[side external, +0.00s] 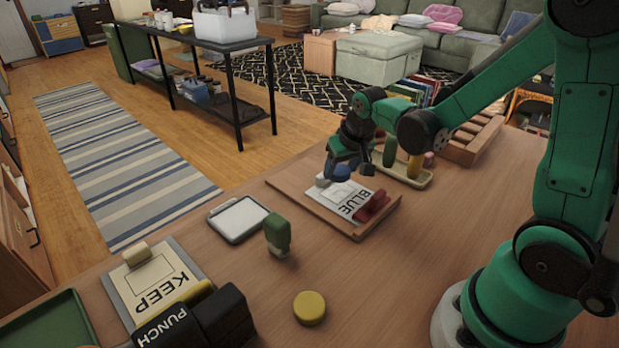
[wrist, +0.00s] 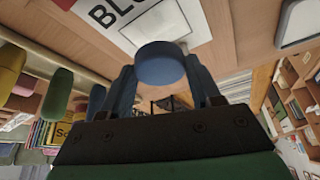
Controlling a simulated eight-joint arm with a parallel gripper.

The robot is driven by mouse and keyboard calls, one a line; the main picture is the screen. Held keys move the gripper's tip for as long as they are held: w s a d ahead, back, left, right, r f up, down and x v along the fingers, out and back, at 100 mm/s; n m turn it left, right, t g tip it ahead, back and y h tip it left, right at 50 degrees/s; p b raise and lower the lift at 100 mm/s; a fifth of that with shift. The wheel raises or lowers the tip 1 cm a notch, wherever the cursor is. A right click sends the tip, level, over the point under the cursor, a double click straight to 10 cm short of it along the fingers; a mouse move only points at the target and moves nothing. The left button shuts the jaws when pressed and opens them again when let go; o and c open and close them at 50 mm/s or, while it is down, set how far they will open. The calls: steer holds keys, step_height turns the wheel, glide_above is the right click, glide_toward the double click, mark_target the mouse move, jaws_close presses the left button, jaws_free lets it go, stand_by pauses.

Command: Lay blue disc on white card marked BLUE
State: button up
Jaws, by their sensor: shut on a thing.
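The blue disc (wrist: 160,63) is between the two fingers of my gripper (wrist: 165,72) in the wrist view. In the side view my gripper (side external: 345,166) is low over the wooden board that bears the white card marked BLUE (side external: 345,198). The disc (side external: 341,173) shows there as a small dark blue shape at the fingertips. The card also shows in the wrist view (wrist: 122,18), beyond the disc. My gripper is shut on the disc. I cannot tell whether the disc touches the card.
A dark red clip (side external: 373,205) sits on the board's near end. A tray (side external: 412,179) with upright pieces is close behind my gripper. A green stamp-like piece (side external: 278,234), a yellow disc (side external: 310,307) and a KEEP card (side external: 160,282) are nearer. The table's right middle is clear.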

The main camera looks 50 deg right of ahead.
mark_target(344, 174)
steer(key=shift+f, duration=1.8)
steer(key=o, duration=1.2)
steer(key=shift+f, duration=0.1)
steer(key=v, duration=1.2)
steer(key=s+a+n+t, duration=0.1)
steer(key=a, duration=0.1)
steer(key=s+a+n+t+y, duration=0.1)
steer(key=a+n, duration=0.1)
steer(key=a, duration=0.1)
steer(key=s+a+r+n+t, duration=0.1)
steer(key=a, duration=0.2)
steer(key=shift+y, duration=0.4)
